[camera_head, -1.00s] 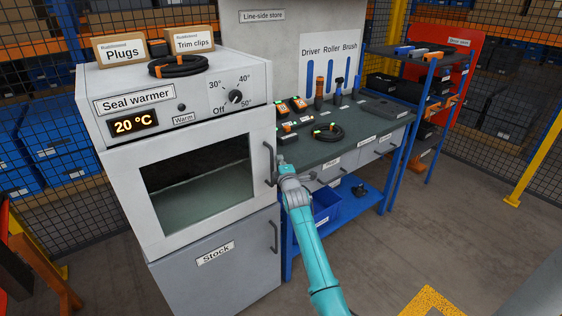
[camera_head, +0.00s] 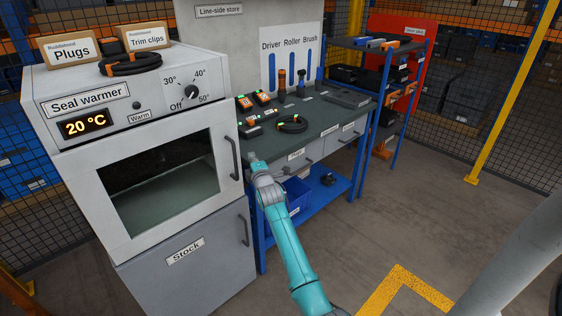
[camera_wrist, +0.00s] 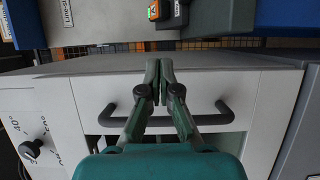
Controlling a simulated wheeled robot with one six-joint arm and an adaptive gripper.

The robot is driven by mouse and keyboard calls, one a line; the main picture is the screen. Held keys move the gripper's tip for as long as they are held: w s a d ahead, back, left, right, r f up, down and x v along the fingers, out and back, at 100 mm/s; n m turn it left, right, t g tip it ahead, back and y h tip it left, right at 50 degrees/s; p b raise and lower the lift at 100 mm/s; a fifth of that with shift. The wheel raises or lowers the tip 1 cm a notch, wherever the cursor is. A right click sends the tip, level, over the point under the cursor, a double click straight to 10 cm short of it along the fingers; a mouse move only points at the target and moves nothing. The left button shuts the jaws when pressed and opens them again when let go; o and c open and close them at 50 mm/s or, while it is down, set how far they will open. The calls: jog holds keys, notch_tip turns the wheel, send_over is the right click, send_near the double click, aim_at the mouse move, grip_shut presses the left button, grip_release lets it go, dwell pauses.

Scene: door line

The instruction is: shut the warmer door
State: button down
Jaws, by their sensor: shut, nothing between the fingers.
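The seal warmer (camera_head: 150,85) is a white cabinet at the left in the head view. Its door (camera_head: 105,205) has a dark window and a grey bar handle (camera_head: 237,160) on the right side. The door lies close to the cabinet front; I cannot tell whether a small gap is left. My gripper (camera_head: 251,158) is just right of the handle, its fingertips small in this view. In the wrist view my gripper (camera_wrist: 158,68) is shut and empty. Its fingers reach across the handle (camera_wrist: 222,115) in the picture, with tips near the door's edge; contact is unclear.
A grey stock cabinet (camera_head: 190,275) with its own handle is under the warmer. A workbench (camera_head: 275,145) with tools and drawers stands right of the warmer, close behind my gripper. A blue bin (camera_head: 297,195) sits on its lower shelf. Open floor (camera_head: 400,220) lies to the right.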

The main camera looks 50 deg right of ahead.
jog(key=s+d, duration=0.5)
jog(key=s, duration=0.2)
jog(key=shift+s+d, duration=0.2)
jog(key=s+a+f+m+y, duration=0.1)
jog(key=s+a+f, duration=0.3)
jog(key=a+f, duration=0.3)
jog(key=s+a+f+m+y, duration=0.1)
jog(key=s+a+f+m, duration=0.1)
jog(key=s+a+f, duration=0.5)
jog(key=s+a+f+m+y, duration=0.1)
jog(key=s+a+f+m, duration=0.1)
jog(key=s+a, duration=0.55)
jog(key=s+a+f+m+y, duration=0.1)
jog(key=s+a+f, duration=0.3)
jog(key=a, duration=0.7)
jog(key=s+a+r+m+y, duration=0.1)
jog(key=s+a+r+m, duration=0.1)
jog(key=s+a, duration=0.5)
jog(key=s+a+r+m+y, duration=0.1)
jog(key=s+a+r, duration=0.15)
jog(key=s, duration=0.75)
jog(key=s+a+r+m+y, duration=0.2)
jog(key=s+a+r, duration=0.3)
jog(key=s+r, duration=0.4)
jog(key=s+y, duration=0.1)
jog(key=s, duration=0.3)
jog(key=shift+m+g, duration=0.3)
jog(key=shift+m, duration=0.1)
jog(key=shift+a+r, duration=0.1)
